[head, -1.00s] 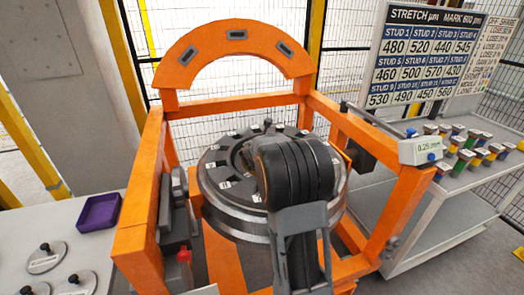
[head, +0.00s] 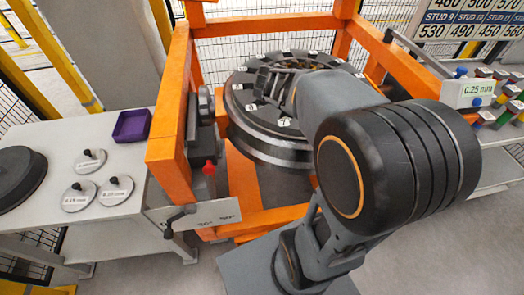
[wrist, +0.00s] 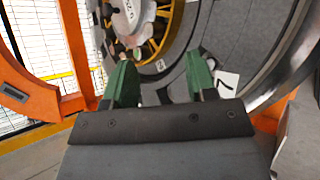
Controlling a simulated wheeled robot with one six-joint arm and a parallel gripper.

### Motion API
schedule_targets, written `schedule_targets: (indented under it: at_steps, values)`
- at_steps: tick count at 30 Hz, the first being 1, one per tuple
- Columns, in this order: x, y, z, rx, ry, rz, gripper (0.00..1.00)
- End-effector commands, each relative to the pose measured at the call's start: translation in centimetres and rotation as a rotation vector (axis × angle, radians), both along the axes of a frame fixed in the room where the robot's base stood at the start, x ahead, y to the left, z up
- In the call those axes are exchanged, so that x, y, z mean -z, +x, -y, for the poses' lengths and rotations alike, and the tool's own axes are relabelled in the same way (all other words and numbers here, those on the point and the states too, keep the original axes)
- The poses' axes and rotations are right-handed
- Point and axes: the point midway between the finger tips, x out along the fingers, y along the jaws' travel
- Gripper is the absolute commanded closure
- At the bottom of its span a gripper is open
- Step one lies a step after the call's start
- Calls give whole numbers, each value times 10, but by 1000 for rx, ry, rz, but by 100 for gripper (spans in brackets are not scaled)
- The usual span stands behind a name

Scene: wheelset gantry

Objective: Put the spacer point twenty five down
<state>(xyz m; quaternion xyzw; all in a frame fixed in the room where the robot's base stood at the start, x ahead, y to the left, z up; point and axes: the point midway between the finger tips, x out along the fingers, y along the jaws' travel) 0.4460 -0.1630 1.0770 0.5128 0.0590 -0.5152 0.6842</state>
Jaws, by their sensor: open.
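My gripper (wrist: 160,68) is open in the wrist view, its two green fingers apart with nothing between them. It is over the ring-shaped wheel part, close to a label reading 7. A pale disc (wrist: 125,14) with dark marking lies past the left finger, in front of a yellow spoked part; its label is not readable, so I cannot tell if it is the point twenty five spacer. In the head view my arm hides part of the wheel (head: 262,140). Three knobbed spacer discs lie on the left table, among them one disc (head: 114,190); their labels are too small to read surely.
An orange gantry frame (head: 168,150) surrounds the wheel. A purple tray (head: 132,125) and a dark round lid-like disc (head: 18,178) are on the left table (head: 60,150).

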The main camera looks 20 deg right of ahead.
Motion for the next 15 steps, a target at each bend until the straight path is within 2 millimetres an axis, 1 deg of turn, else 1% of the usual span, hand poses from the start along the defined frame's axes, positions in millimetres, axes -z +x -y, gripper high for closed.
schedule_targets:
  at_steps: [1,6,9,12,15]
  values:
    - [2,-16,-13,87,110,59,48]
    - [18,-67,-61,406,501,206,48]
    - [27,-92,-90,575,702,251,48]
    - [33,-111,-115,717,868,270,48]
    - [37,-126,-136,829,994,272,48]
